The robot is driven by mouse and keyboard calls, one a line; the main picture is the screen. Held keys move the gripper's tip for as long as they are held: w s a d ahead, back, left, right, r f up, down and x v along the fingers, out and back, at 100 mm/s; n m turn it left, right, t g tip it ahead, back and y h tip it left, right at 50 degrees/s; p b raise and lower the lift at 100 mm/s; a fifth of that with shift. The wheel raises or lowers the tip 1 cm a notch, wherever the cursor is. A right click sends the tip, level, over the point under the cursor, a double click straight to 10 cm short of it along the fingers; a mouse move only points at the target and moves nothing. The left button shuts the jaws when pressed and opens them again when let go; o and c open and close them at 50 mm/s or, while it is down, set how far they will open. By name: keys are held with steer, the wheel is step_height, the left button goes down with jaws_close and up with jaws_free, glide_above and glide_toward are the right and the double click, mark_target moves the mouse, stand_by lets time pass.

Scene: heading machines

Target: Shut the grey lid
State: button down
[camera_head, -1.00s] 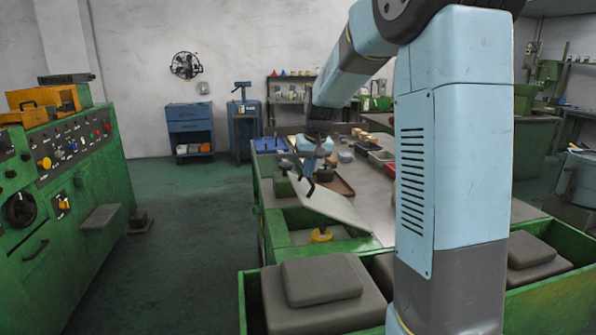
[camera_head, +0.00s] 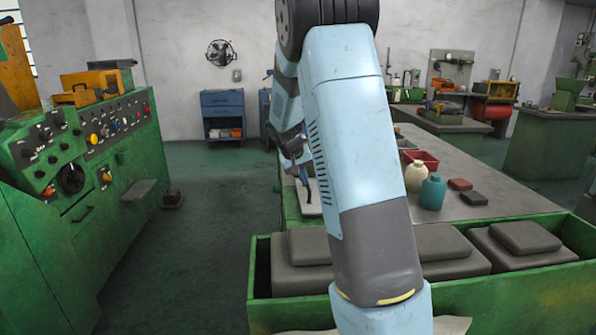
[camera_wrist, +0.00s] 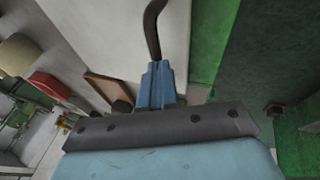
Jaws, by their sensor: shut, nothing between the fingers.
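The grey lid (camera_head: 309,205) shows as a small pale strip at the near left part of the bench, beside my arm, which hides most of it. In the wrist view a broad pale panel that looks like the lid (camera_wrist: 90,28) lies beyond my fingers.
A green bin with grey cushion-like blocks (camera_head: 525,237) stands in front of the bench (camera_head: 470,165). A teal bottle (camera_head: 432,192), a cream jar (camera_head: 415,177) and a red tray (camera_head: 421,158) stand on it. A green control cabinet (camera_head: 100,170) is left; open floor (camera_head: 215,225) lies between.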

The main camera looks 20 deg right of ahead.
steer(key=shift+s+a+f, duration=0.1)
steer(key=shift+a+f, duration=0.05)
steer(key=shift+f, duration=0.65)
steer(key=shift+s+a+f, duration=0.1)
steer(key=shift+a+f, duration=0.1)
steer(key=shift+f, duration=0.1)
steer(key=shift+s+f, duration=0.1)
